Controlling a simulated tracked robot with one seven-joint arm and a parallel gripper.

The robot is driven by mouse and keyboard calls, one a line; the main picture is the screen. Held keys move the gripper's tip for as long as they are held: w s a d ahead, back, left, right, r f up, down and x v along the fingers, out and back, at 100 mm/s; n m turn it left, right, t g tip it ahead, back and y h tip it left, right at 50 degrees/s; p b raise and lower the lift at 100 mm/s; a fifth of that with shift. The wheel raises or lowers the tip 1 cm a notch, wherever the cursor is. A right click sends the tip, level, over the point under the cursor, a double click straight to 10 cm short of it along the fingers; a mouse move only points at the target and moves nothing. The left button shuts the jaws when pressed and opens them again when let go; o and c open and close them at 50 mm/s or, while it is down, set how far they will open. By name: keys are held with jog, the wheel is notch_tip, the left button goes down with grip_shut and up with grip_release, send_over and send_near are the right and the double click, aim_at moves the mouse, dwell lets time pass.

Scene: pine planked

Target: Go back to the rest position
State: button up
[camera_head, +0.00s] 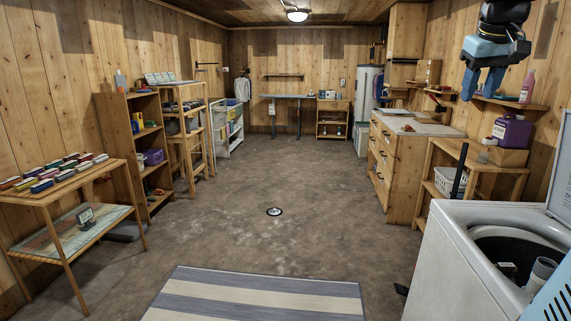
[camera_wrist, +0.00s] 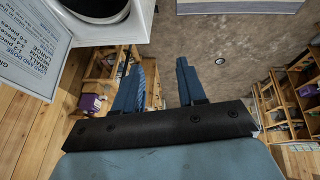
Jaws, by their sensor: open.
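My gripper (camera_head: 483,82) hangs at the upper right in the head view, with its blue fingers pointing down. It is in the air in front of the right wall shelf, above the washing machine side of the room. In the wrist view my gripper (camera_wrist: 158,85) shows two blue fingers set well apart, with nothing between them but the shelving and floor beyond. The gripper is open and empty.
An open top-loading washing machine (camera_head: 450,255) stands at the lower right. A shelf with a purple jug (camera_head: 512,132) is beside it. A wooden table (camera_head: 75,180) with coloured items stands left. A striped rug (camera_head: 255,298) lies ahead; the middle floor (camera_head: 280,180) is clear.

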jog(key=s+a+f+y, duration=0.1)
jog(key=s+a+f, duration=0.7)
jog(key=a+f, duration=0.1)
jog(key=s+a+f+t+y, duration=0.1)
jog(key=s+a+f, duration=0.7)
jog(key=a+f, duration=0.2)
jog(key=shift+f+n, duration=0.4)
jog(key=shift+f, duration=0.4)
